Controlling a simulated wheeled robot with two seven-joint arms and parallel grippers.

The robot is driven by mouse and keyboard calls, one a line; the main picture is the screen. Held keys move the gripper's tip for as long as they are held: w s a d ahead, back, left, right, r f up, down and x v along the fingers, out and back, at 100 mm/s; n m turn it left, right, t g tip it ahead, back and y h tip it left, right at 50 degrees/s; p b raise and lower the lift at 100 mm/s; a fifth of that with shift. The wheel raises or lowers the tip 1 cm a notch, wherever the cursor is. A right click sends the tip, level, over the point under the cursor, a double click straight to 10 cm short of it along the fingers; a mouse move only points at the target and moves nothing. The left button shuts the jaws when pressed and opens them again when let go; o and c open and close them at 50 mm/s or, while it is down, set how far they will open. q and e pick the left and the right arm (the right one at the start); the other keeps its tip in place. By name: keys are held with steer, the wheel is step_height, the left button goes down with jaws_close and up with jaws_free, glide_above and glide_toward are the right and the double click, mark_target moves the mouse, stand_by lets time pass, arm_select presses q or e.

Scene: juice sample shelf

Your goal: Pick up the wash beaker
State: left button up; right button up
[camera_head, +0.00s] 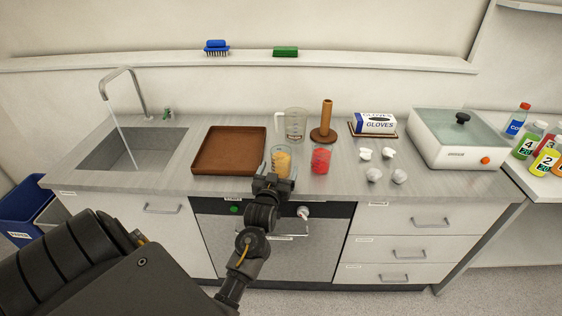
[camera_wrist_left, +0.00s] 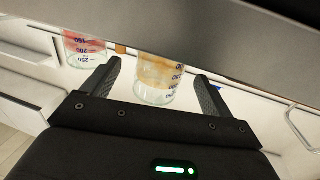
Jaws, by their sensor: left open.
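A glass beaker with orange-yellow contents (camera_head: 281,161) stands near the counter's front edge. In the left wrist view this beaker (camera_wrist_left: 158,75) shows between the two fingers, with blue graduation marks. A similar beaker with red contents (camera_head: 320,160) stands just to its right, and it also shows at the upper left of the wrist view (camera_wrist_left: 84,48). A clear jug with a handle (camera_head: 293,124) stands behind them. No label shows which one is the wash beaker. My left gripper (camera_head: 272,180) is open, in front of the orange-yellow beaker. My right gripper is out of view.
A brown tray (camera_head: 229,169) lies left of the beakers, beside the sink (camera_head: 128,151) with running water. A wooden post (camera_head: 326,118), a gloves box (camera_head: 375,124), crumpled white pieces (camera_head: 374,175) and a white lidded bath (camera_head: 457,153) stand to the right. Bottles (camera_head: 517,120) stand far right.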

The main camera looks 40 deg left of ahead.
mark_target(279, 168)
arm_select(q)
steer(key=p+x, duration=0.1)
steer(key=x, duration=0.3)
steer(key=shift+w+a, duration=0.1)
steer(key=shift+a, duration=0.05)
steer(key=c, duration=1.1)
